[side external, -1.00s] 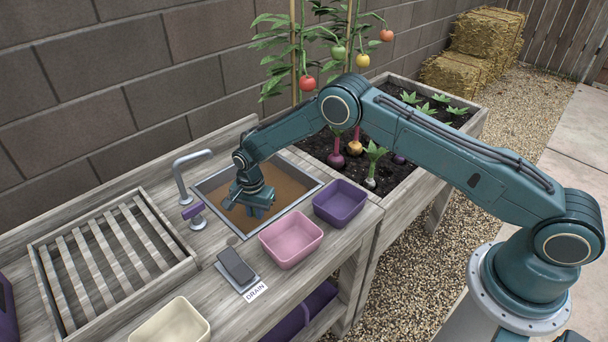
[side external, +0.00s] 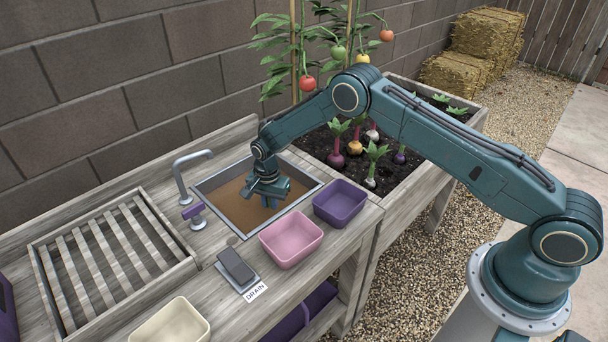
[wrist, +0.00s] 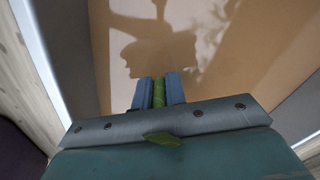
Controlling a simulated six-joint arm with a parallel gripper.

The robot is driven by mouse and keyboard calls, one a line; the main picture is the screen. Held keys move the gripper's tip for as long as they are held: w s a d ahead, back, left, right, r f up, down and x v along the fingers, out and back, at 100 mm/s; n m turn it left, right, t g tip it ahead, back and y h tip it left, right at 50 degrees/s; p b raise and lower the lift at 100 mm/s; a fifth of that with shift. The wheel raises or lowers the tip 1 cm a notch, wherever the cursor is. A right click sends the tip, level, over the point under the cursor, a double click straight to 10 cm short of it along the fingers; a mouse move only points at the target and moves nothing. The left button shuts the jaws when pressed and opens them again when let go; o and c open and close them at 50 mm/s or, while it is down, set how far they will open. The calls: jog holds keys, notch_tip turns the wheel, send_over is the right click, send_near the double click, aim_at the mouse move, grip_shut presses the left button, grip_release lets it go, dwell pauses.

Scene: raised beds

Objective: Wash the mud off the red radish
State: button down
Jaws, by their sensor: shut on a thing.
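My gripper (side external: 269,201) is over the sink basin (side external: 307,190), which holds brown, muddy water (side external: 228,203). In the wrist view, the two blue fingers (wrist: 158,92) are shut on green leaf stalks (wrist: 159,93), and a leaf tip (wrist: 163,139) sticks out near the palm. No red root shows in either view; it is hidden below the fingers or in the murky water, so I cannot tell how muddy it is. The fingertips reach down at the water, tilted.
A faucet (side external: 181,178) with a purple handle stands left of the sink. A slatted rack (side external: 110,262), a drain pedal (side external: 236,267), and pink (side external: 291,241), purple (side external: 340,203) and cream (side external: 172,325) bins surround it. A planted bed (side external: 400,160) lies right.

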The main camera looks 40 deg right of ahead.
jog(key=shift+d, duration=2.35)
jog(key=shift+a, duration=0.1)
jog(key=shift+a, duration=4.95)
jog(key=shift+d, duration=0.2)
jog(key=shift+d, duration=2.35)
jog(key=shift+r, duration=0.2)
notch_tip(320, 180, up, 17)
jog(key=shift+f, duration=0.15)
